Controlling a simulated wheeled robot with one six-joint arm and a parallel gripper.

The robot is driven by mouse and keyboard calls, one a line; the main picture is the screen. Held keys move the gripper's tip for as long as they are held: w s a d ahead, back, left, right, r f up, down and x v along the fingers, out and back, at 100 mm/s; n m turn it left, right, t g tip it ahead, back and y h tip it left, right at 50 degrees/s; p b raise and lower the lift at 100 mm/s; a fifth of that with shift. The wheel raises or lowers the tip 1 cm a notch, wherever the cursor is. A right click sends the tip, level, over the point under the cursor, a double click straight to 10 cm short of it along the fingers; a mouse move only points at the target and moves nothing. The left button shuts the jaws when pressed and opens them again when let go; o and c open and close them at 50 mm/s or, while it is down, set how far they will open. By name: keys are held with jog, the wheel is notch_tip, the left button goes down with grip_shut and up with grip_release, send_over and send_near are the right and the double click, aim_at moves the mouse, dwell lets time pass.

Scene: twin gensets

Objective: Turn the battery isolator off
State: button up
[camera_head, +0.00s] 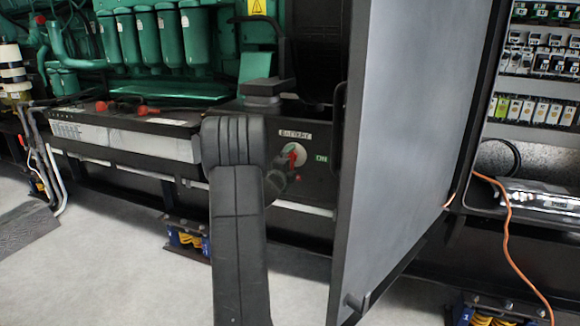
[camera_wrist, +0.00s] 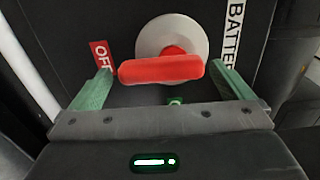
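The battery isolator has a red handle (camera_wrist: 160,69) on a pale round dial (camera_wrist: 172,36). In the wrist view the handle lies crosswise, its longer end towards the red OFF label (camera_wrist: 103,56); the green ON mark (camera_wrist: 176,101) is below it, partly hidden. My gripper (camera_wrist: 163,70) is open, with one green finger by each end of the handle. I cannot tell whether either finger touches it. In the head view the handle (camera_head: 293,158) is partly hidden by my gripper (camera_head: 278,178), and the green ON label (camera_head: 321,158) shows to its right.
A large grey open door (camera_head: 415,130) stands close to the right of the isolator. A battery (camera_head: 125,135) with red terminal caps is left of my arm. The green engine (camera_head: 160,40) is behind. An orange cable (camera_head: 508,220) hangs at the right. Floor is clear at front left.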

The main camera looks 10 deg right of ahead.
jog(key=p+v, duration=0.2)
jog(key=v, duration=1.1)
jog(key=shift+s+a+p, duration=0.25)
jog(key=shift+s+p, duration=0.1)
jog(key=shift+w, duration=0.15)
jog(key=b+x, duration=0.2)
jog(key=x, duration=1.1)
jog(key=shift+w+d+b, duration=0.25)
jog(key=shift+d+b, duration=0.05)
jog(key=shift+b, duration=0.05)
